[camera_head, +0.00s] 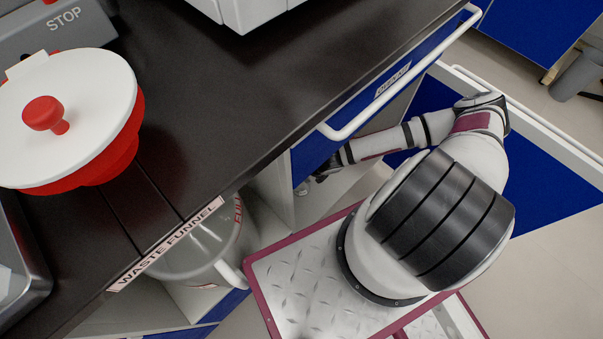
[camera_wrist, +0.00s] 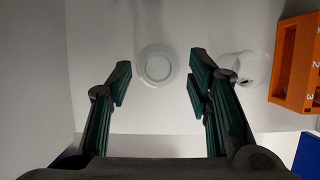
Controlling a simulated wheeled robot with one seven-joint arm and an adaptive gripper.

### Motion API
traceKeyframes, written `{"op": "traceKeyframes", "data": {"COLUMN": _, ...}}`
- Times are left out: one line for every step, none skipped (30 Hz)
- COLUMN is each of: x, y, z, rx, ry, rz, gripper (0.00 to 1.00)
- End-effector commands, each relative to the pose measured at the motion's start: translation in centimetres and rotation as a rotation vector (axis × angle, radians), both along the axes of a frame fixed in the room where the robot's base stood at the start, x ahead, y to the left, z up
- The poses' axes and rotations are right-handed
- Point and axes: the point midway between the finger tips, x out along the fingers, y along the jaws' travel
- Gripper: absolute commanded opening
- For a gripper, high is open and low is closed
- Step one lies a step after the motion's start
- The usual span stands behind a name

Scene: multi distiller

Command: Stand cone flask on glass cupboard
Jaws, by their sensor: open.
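In the wrist view my gripper (camera_wrist: 160,75) is open, with its two fingers spread wide. A clear round glass vessel (camera_wrist: 156,65) shows between and beyond the fingertips on a white surface. A second clear glass vessel (camera_wrist: 245,68) is right of the right finger, partly hidden by it. I cannot tell for certain which of these is the cone flask. In the head view my arm reaches low under the dark counter into an open white cupboard (camera_head: 270,190), and my gripper (camera_head: 318,175) is small and partly hidden at its opening.
An orange numbered rack (camera_wrist: 295,62) stands at the right of the wrist view. The dark countertop (camera_head: 220,90) overhangs the cupboard, with a red container with a white lid (camera_head: 75,115) on it. A white drawer handle (camera_head: 400,75) juts out. A large clear vessel (camera_head: 195,255) stands below.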

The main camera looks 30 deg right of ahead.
Motion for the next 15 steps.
{"op": "traceKeyframes", "data": {"x": -0.3, "y": -0.2, "z": 1.3, "rx": -0.002, "ry": -0.001, "rz": 0.001, "gripper": 0.46}}
{"op": "traceKeyframes", "data": {"x": -0.5, "y": -0.2, "z": 1.7, "rx": -0.002, "ry": -0.001, "rz": 0.001, "gripper": 0.46}}
{"op": "traceKeyframes", "data": {"x": -0.8, "y": -0.3, "z": 2.3, "rx": -0.002, "ry": -0.001, "rz": 0.001, "gripper": 0.46}}
{"op": "traceKeyframes", "data": {"x": -0.9, "y": -0.3, "z": 2.7, "rx": -0.002, "ry": -0.001, "rz": 0.001, "gripper": 0.46}}
{"op": "traceKeyframes", "data": {"x": -1.1, "y": -0.4, "z": 3.0, "rx": -0.002, "ry": -0.001, "rz": 0.000, "gripper": 0.46}}
{"op": "traceKeyframes", "data": {"x": -1.2, "y": -0.5, "z": 3.4, "rx": -0.002, "ry": -0.001, "rz": 0.000, "gripper": 0.46}}
{"op": "traceKeyframes", "data": {"x": -1.4, "y": -0.5, "z": 3.7, "rx": -0.002, "ry": -0.001, "rz": 0.000, "gripper": 0.46}}
{"op": "traceKeyframes", "data": {"x": -1.5, "y": -0.5, "z": 3.9, "rx": -0.001, "ry": 0.000, "rz": 0.001, "gripper": 0.46}}
{"op": "traceKeyframes", "data": {"x": -1.6, "y": -0.5, "z": 4.1, "rx": -0.001, "ry": 0.000, "rz": 0.001, "gripper": 0.46}}
{"op": "traceKeyframes", "data": {"x": -1.6, "y": -0.5, "z": 4.2, "rx": -0.001, "ry": 0.000, "rz": 0.001, "gripper": 0.46}}
{"op": "traceKeyframes", "data": {"x": -1.7, "y": -0.5, "z": 4.3, "rx": -0.001, "ry": 0.000, "rz": 0.001, "gripper": 0.46}}
{"op": "traceKeyframes", "data": {"x": -1.7, "y": -0.5, "z": 4.4, "rx": -0.001, "ry": 0.000, "rz": 0.000, "gripper": 0.46}}
{"op": "traceKeyframes", "data": {"x": -1.7, "y": -0.5, "z": 4.4, "rx": -0.001, "ry": 0.000, "rz": 0.000, "gripper": 0.46}}
{"op": "traceKeyframes", "data": {"x": -1.7, "y": -0.5, "z": 4.4, "rx": -0.001, "ry": 0.000, "rz": 0.000, "gripper": 0.46}}
{"op": "traceKeyframes", "data": {"x": -1.7, "y": -0.5, "z": 4.4, "rx": -0.001, "ry": 0.000, "rz": 0.000, "gripper": 0.46}}
